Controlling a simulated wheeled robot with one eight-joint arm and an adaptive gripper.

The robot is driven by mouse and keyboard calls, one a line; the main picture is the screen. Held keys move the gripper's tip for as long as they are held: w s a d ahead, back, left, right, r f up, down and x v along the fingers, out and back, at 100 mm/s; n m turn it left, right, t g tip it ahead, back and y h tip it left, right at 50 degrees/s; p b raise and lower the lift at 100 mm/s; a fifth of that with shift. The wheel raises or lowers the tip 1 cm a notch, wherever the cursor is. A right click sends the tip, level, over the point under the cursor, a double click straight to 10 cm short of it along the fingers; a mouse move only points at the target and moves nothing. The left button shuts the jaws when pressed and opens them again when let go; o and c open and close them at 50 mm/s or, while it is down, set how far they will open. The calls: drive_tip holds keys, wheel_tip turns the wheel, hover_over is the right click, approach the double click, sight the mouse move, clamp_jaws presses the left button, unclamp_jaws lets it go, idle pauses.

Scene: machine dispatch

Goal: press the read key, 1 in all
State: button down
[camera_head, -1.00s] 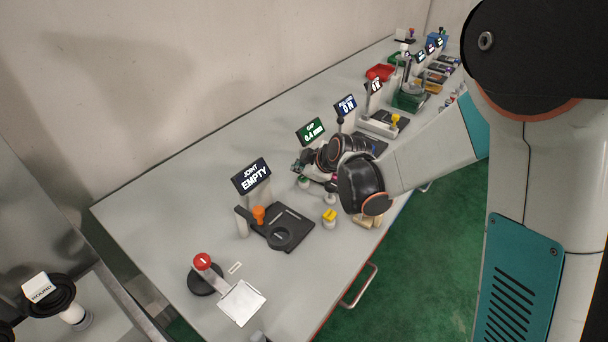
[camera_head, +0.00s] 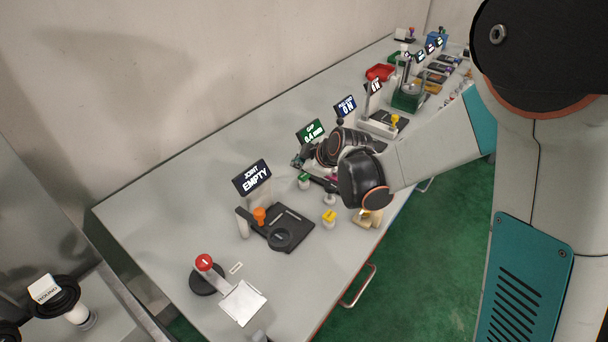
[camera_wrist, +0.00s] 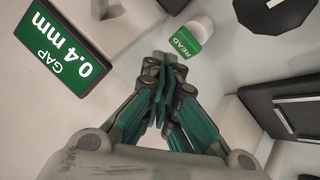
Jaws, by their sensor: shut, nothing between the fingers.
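The read key shows in the wrist view as a small white post with a green cap lettered READ (camera_wrist: 187,40). In the head view the green key (camera_head: 304,181) stands on the table just below the gauge. My gripper (camera_wrist: 163,62) is shut and empty. In the wrist view its fingertips are just left of and below the key, with a small apparent gap. In the head view my gripper (camera_head: 298,163) is above and close to the key; contact cannot be told. The green display (camera_head: 311,132) reads GAP 0.4 mm, and it also shows in the wrist view (camera_wrist: 62,50).
A joint station (camera_head: 289,229) with an EMPTY sign (camera_head: 252,178) stands in front. A yellow-capped key (camera_head: 329,217) is to the right, and a red-topped post (camera_head: 204,263) is near the front edge. More stations line the table behind my arm.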

sight(302, 177)
drive_tip(key=shift+r+p, duration=1.6)
drive_tip(key=shift+r, duration=0.95)
drive_tip(key=s+d+r+m+h, duration=0.2)
drive_tip(key=s+d+r+m, duration=0.2)
drive_tip(key=s+d+r, duration=0.3)
drive_tip(key=s+d+m+h, duration=0.1)
drive_tip(key=s+d+m, duration=0.3)
drive_tip(key=s, duration=0.3)
drive_tip(key=s+d+r+m+h, duration=0.1)
drive_tip(key=s+d+m, duration=0.3)
drive_tip(key=s, duration=0.4)
drive_tip(key=s+d+r+m+h+b, duration=0.1)
drive_tip(key=s+d+m, duration=0.2)
drive_tip(key=s+d, duration=0.2)
drive_tip(key=s, duration=0.3)
drive_tip(key=shift+s+r+m+g, duration=0.2)
drive_tip(key=shift+m+g, duration=0.1)
drive_tip(key=shift+m, duration=0.1)
